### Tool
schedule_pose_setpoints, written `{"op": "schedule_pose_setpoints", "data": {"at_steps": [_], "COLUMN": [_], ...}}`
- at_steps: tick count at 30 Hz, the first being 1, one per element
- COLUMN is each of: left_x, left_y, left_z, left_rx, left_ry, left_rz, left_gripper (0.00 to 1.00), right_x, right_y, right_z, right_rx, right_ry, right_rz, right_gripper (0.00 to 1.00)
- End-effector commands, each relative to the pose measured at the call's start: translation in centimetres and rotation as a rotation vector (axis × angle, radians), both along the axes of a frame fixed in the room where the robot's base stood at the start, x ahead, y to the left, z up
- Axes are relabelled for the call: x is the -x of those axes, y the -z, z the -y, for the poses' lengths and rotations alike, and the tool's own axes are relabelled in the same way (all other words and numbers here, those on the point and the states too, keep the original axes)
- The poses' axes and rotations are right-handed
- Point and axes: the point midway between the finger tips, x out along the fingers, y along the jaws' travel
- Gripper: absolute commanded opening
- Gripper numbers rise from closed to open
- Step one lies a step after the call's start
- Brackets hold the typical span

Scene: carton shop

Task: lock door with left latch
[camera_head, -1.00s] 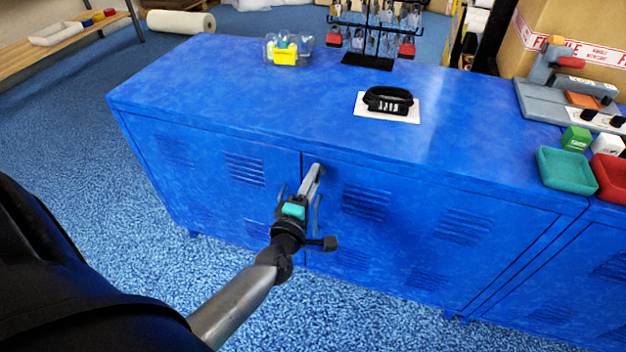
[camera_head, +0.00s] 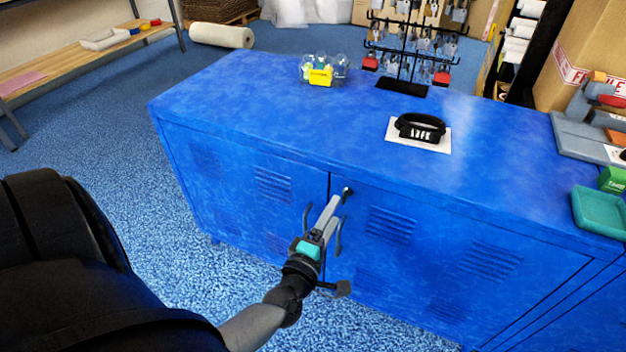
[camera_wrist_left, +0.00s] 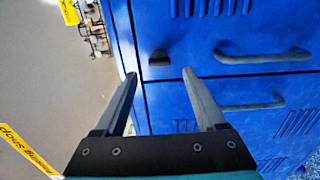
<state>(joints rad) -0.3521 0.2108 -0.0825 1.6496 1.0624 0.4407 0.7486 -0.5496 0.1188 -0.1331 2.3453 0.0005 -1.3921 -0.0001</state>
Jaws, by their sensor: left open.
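The blue cabinet (camera_head: 240,125) has two closed doors that meet at a vertical seam. A small dark latch (camera_head: 347,190) sits near the top of the right door, beside the seam. It also shows in the left wrist view (camera_wrist_left: 159,57). My left gripper (camera_head: 336,202) is in front of the seam, just below and left of the latch in the head view. In the left wrist view its fingers (camera_wrist_left: 159,73) are apart and empty, with the latch just beyond and between the tips. I cannot tell whether they touch the door. My right gripper is not in view.
Grey door handles (camera_wrist_left: 262,56) (camera_wrist_left: 250,105) flank the seam below the latch. On the cabinet top are a black strap on a white card (camera_head: 420,143), a clear bin with a yellow label (camera_head: 320,76) and a padlock rack (camera_head: 402,87). A bench (camera_head: 90,57) stands back left.

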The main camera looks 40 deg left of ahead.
Motion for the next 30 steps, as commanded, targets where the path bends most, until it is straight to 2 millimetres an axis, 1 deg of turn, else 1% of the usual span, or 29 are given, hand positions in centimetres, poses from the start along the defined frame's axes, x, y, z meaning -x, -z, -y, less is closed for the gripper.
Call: {"op": "schedule_pose_setpoints", "data": {"at_steps": [1, 6, 9, 13, 18, 30], "left_x": [1.3, 5.0, 7.0, 9.0, 10.2, 10.4], "left_y": [-0.2, -0.2, -0.1, -0.1, -0.1, -0.1], "left_z": [0.3, 1.2, 1.7, 2.1, 2.4, 2.5], "left_rx": [0.001, -0.001, 0.000, 0.000, 0.001, 0.001], "left_ry": [0.001, 0.001, 0.001, 0.000, 0.000, 0.000], "left_rz": [-0.003, -0.004, -0.004, -0.002, 0.000, 0.001], "left_gripper": [0.72, 0.72, 0.72, 0.72, 0.72, 0.72], "right_x": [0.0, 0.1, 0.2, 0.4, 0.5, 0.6], "right_y": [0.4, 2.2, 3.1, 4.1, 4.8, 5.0], "right_z": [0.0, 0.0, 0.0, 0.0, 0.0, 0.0], "right_rx": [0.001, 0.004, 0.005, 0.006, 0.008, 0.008], "right_ry": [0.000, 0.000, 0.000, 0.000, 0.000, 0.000], "right_rz": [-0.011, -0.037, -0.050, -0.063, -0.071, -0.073], "right_gripper": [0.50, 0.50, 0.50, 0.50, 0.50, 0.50]}}
